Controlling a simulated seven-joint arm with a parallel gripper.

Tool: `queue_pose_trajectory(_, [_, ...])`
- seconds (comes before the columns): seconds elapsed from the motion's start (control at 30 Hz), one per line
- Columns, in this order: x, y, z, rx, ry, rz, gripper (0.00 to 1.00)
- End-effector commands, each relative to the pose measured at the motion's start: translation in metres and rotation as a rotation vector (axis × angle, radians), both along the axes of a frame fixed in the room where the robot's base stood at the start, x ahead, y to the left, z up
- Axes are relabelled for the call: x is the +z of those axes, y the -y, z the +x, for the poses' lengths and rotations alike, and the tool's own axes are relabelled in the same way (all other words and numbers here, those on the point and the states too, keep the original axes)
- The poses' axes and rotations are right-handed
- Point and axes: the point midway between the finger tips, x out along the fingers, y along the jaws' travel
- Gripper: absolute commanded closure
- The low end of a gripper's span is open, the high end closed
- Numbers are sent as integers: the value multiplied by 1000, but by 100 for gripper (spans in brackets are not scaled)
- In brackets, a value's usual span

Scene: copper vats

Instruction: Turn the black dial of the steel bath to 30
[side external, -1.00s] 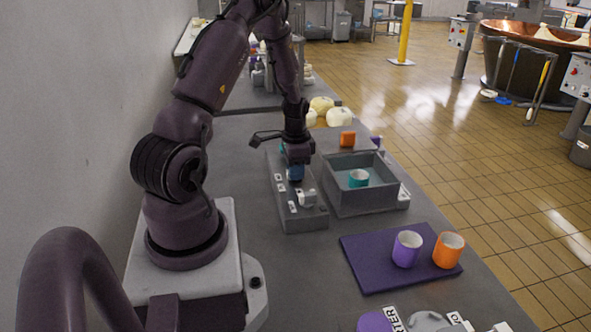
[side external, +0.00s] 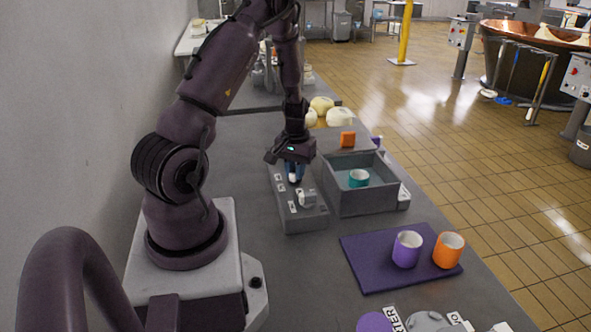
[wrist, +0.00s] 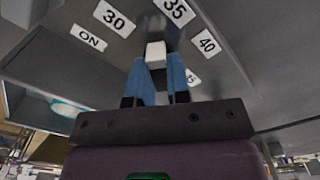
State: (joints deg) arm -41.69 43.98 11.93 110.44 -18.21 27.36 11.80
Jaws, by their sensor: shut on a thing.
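My gripper (side external: 294,177) points down at the far part of this panel. In the wrist view, its blue fingers are shut on the dial, of which a white block (wrist: 155,53) shows between the fingertips. The block points roughly toward the 35 label (wrist: 175,10), with the 30 label (wrist: 114,18) to its left.
A white knob (side external: 307,199) sits nearer on the same panel. A purple mat (side external: 365,272) at the front right carries a purple cup (side external: 406,250) and an orange cup (side external: 448,250). An orange block (side external: 347,139) lies behind the bath.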

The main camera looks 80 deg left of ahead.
Motion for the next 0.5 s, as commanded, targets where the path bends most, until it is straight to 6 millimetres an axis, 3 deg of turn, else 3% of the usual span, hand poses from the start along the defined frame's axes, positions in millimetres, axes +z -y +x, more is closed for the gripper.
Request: queue_pose_trajectory(0.5, [1, 0, 0, 444, -1, -2, 100])
